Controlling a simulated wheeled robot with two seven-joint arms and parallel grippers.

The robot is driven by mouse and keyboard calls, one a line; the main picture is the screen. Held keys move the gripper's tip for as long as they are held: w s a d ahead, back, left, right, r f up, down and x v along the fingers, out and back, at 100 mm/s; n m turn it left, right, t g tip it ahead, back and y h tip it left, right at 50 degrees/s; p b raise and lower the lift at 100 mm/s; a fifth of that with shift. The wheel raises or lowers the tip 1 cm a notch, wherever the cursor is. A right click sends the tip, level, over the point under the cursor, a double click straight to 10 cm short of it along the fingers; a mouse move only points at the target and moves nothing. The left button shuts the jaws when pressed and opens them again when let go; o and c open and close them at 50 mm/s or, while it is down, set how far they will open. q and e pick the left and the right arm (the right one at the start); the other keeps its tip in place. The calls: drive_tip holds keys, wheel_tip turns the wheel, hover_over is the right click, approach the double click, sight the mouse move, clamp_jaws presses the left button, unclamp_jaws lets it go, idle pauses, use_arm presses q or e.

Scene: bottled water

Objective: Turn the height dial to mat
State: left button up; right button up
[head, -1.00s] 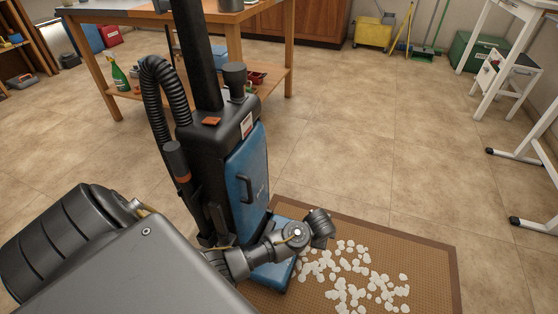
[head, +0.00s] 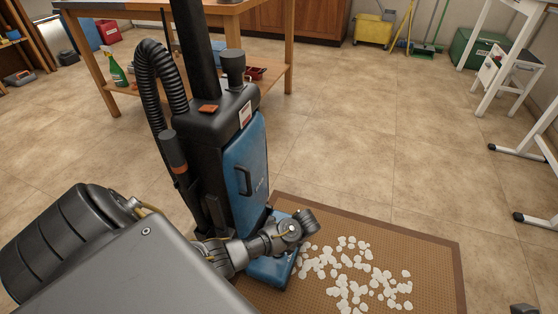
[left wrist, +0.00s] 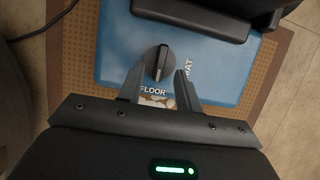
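The height dial (left wrist: 158,62) is a round black knob with a raised bar, on the blue base of an upright vacuum cleaner (head: 245,170). White lettering beside it reads FLOOR (left wrist: 152,92) and MAT (left wrist: 188,68). In the left wrist view the bar runs nearly up and down, its lower end towards FLOOR. My left gripper (left wrist: 159,70) is open, one finger on each side of the dial; contact cannot be told. In the head view my left wrist (head: 288,230) is over the vacuum's base, and the dial cannot be made out. My right gripper is not in view.
The vacuum stands on a brown mat (head: 440,262) strewn with white pieces (head: 350,268). A wooden workbench (head: 120,60) stands behind, and a white-legged table (head: 530,148) is at the right. A dark object (head: 523,309) shows at the bottom right edge. The floor (head: 350,140) between is clear.

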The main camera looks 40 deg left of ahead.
use_arm(q)
drive_tip(key=shift+b+x, duration=0.7)
drive_tip(key=shift+x, duration=1.1)
clamp_jaws()
